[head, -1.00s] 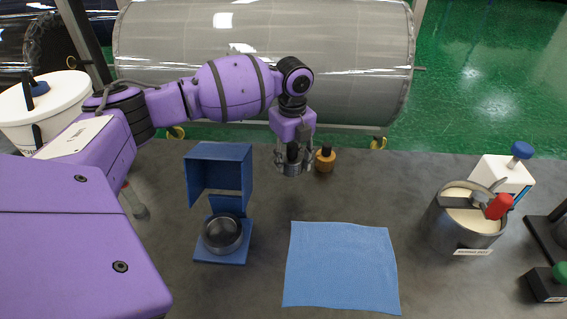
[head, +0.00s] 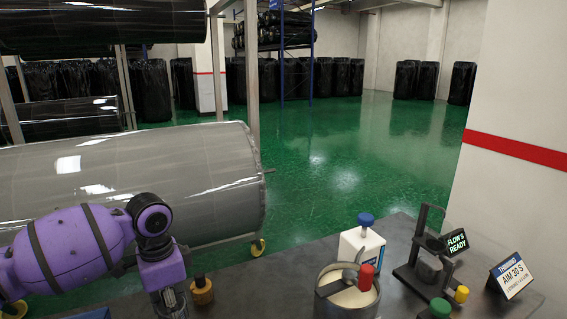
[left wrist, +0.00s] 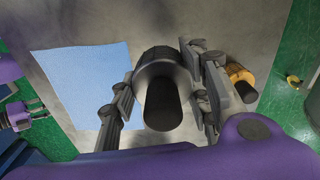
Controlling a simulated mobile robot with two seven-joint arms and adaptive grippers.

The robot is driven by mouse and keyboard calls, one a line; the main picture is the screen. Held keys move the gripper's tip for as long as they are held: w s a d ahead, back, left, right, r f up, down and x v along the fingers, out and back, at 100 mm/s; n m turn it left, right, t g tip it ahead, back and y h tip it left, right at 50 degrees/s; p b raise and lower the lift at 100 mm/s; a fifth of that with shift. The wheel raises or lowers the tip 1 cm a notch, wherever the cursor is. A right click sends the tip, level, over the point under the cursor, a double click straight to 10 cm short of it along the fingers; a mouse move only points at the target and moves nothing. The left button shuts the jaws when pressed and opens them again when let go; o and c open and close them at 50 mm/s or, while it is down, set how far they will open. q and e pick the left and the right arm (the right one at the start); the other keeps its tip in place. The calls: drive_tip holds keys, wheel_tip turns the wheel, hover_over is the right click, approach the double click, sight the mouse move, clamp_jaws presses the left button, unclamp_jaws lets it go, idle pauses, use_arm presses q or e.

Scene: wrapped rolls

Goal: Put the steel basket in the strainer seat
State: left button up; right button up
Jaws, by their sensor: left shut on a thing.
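My left gripper (head: 170,304) is at the bottom left of the head view, beside a brass-coloured piece with a dark top (head: 202,291). In the left wrist view the gripper (left wrist: 165,98) is shut on a grey metal cylinder with a dark round post, which I take for the steel basket (left wrist: 155,68). It is held above the table. A sliver of blue (head: 92,314) shows at the bottom edge of the head view; I cannot make out a strainer seat there. A purple arm with a small dark gripper (left wrist: 38,112), probably my right, shows at the left wrist view's left; its jaws are unclear.
A blue cloth (left wrist: 85,85) lies flat on the grey table. A large wrapped roll (head: 190,180) lies behind.

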use_arm(q)
drive_tip(key=s+d+r+n+p, duration=0.1)
drive_tip(key=s+d+r+n, duration=0.1)
drive_tip(key=s+d+n, duration=0.2)
drive_tip(key=s+d+r+n+p, duration=0.1)
drive_tip(key=s+d+r+n, duration=0.2)
drive_tip(key=s+n, duration=0.4)
drive_tip(key=s, duration=0.3)
drive_tip(key=shift+s+d+r, duration=0.15)
drive_tip(key=shift+d, duration=0.2)
